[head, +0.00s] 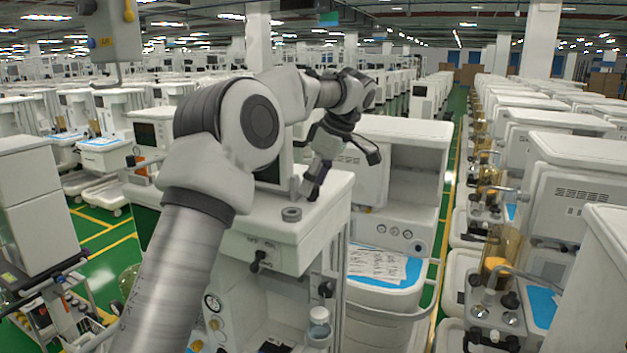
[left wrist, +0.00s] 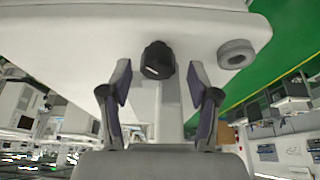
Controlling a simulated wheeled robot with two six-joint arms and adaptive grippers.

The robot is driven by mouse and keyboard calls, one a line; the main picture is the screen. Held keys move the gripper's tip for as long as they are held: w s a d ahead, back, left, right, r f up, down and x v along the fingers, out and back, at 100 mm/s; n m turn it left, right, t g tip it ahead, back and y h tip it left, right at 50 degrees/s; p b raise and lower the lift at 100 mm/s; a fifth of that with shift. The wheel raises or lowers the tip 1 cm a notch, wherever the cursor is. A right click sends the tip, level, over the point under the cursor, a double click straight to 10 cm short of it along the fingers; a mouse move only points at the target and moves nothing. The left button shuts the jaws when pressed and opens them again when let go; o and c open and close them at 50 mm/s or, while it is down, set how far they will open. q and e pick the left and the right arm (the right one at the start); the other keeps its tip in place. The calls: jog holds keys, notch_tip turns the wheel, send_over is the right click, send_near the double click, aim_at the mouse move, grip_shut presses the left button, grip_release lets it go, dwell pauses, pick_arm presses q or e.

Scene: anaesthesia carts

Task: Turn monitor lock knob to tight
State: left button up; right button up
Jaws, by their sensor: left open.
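A black knob (left wrist: 157,58), which I take to be the monitor lock knob, shows in the left wrist view beside a grey post (left wrist: 171,105). My left gripper (left wrist: 160,88) is open, with one finger on each side of the knob's line. The knob appears beyond the fingertips, and I see no clear contact. In the head view my left gripper (head: 312,188) points down just above the white cart top (head: 325,205). I cannot make out the knob there. The tight or loose marking is not readable. My right gripper is not in view.
A grey ring-shaped part (head: 291,214) sits on the cart top near the gripper; it also shows in the left wrist view (left wrist: 236,53). A black control (head: 258,262) sticks out of the cart front. Another white machine (head: 400,160) stands close behind. A green aisle runs at right.

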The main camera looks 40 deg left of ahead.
pick_arm(q)
jog(key=shift+w+a+f, duration=0.15)
jog(key=shift+a+f, duration=0.1)
jog(key=shift+f, duration=0.15)
jog(key=shift+d, duration=0.1)
jog(key=c, duration=1.1)
jog(key=shift+f+m+t+b, duration=0.1)
jog(key=shift+m+t+b, duration=0.2)
jog(key=shift+m+b, duration=0.4)
jog(key=shift+c, duration=0.2)
jog(key=shift+m+t, duration=0.3)
jog(key=shift+m, duration=0.6)
jog(key=shift+r, duration=0.2)
jog(key=o, duration=1.1)
jog(key=shift+o, duration=0.2)
